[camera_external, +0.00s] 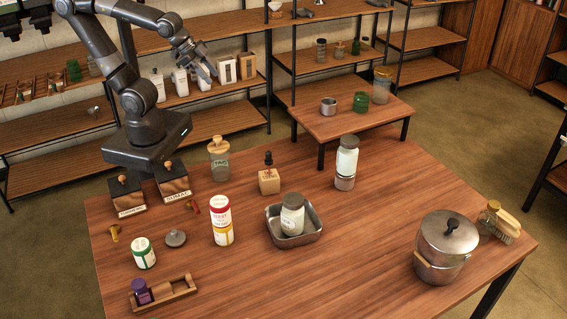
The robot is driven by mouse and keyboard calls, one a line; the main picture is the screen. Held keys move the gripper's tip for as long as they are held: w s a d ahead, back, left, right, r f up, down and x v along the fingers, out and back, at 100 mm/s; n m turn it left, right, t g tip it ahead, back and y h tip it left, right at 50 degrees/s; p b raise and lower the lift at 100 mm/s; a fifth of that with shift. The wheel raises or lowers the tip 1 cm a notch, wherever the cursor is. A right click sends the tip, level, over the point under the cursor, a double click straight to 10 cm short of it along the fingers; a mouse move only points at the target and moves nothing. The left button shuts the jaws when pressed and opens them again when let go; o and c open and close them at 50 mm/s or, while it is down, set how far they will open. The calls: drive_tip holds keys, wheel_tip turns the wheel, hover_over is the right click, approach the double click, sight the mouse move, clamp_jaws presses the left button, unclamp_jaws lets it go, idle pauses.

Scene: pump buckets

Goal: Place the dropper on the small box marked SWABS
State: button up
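A dropper with a black bulb (268,158) stands upright at a small tan block-shaped base (269,182) near the middle of the table; I cannot tell whether the base is its own body or a separate box. Two small dark boxes with wooden fronts and pale labels stand at the table's back left, a left one (128,199) and a right one (175,186). Their lettering is too small to read, so I cannot tell which box says SWABS. My gripper (207,69) is high above the back of the table, before the shelves, away from these things; its fingers are too small to judge.
A metal tray (309,237) holding a white jar (292,215), a tall red-and-white can (221,212), a corked glass jar (219,163) and a stacked jar (347,157) surround the dropper. A lidded pot (447,240) stands at right. The front middle of the table (330,285) is clear.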

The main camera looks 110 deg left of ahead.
drive_tip(key=s+d+g+h, duration=0.1)
drive_tip(key=s+d, duration=0.1)
drive_tip(key=s, duration=0.3)
drive_tip(key=shift+s+d, duration=0.35)
idle(0.9)
